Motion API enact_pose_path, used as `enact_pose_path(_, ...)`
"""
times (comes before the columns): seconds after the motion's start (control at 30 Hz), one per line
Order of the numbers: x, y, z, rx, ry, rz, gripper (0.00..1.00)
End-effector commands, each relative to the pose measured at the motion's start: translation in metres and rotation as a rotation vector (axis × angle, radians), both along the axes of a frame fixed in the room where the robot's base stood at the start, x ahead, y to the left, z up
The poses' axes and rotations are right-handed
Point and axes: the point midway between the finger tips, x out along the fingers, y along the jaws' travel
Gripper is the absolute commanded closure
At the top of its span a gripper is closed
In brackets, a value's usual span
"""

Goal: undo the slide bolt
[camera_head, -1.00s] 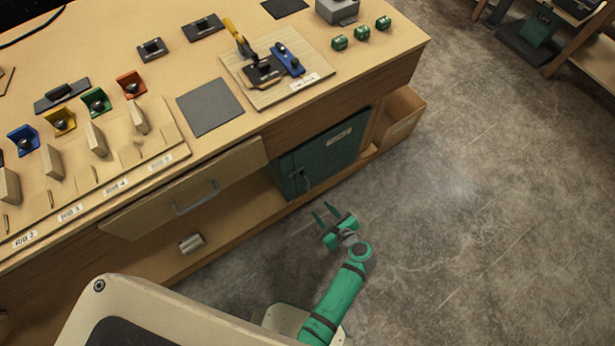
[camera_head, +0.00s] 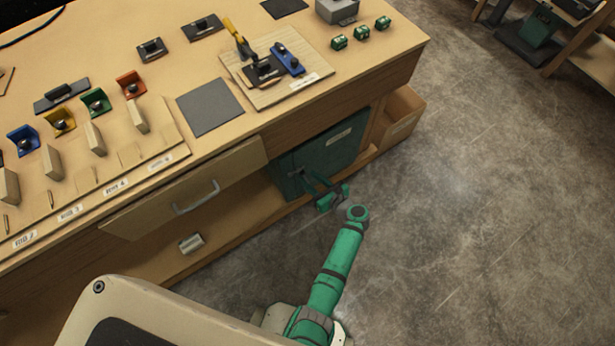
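The dark green cabinet (camera_head: 345,152) stands under the workbench, with a pale label near the top of its front. A small metal fitting, which looks like the slide bolt (camera_head: 297,173), is low on the left part of that front; its exact position is too small to tell. My gripper (camera_head: 309,179) is green, with its two dark fingers spread apart and pointing at the cabinet front. It is just right of the bolt in the picture and partly covers the area around it. Nothing shows between the fingers, and I cannot tell whether they touch the door.
A drawer front with a metal handle (camera_head: 196,198) is left of the cabinet. A metal can (camera_head: 191,243) lies on the lower shelf. An open wooden bin (camera_head: 401,118) is right of the cabinet.

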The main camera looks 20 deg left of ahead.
Motion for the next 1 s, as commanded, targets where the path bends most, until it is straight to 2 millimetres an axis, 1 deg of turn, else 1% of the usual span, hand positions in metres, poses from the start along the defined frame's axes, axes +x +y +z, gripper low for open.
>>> enact_pose_path(0.1,0.006,0.009,-0.004,-0.001,0.000,0.001,0.64)
enact_pose_path(0.2,0.009,0.014,-0.007,-0.001,-0.001,-0.001,0.64)
enact_pose_path(0.5,0.010,0.016,-0.007,0.000,-0.001,0.000,0.64)
enact_pose_path(0.53,0.010,0.016,-0.007,-0.001,0.000,0.001,0.66)
enact_pose_path(0.57,0.010,0.016,-0.007,-0.001,0.000,0.001,0.73)
enact_pose_path(0.6,0.009,0.016,-0.007,-0.002,-0.001,0.001,0.83)
enact_pose_path(0.67,0.009,0.017,-0.007,-0.001,-0.001,0.002,0.97)
enact_pose_path(0.7,0.009,0.017,-0.007,-0.001,-0.001,0.002,1.00)
enact_pose_path(1.0,0.012,0.021,-0.007,-0.002,-0.002,0.014,1.00)
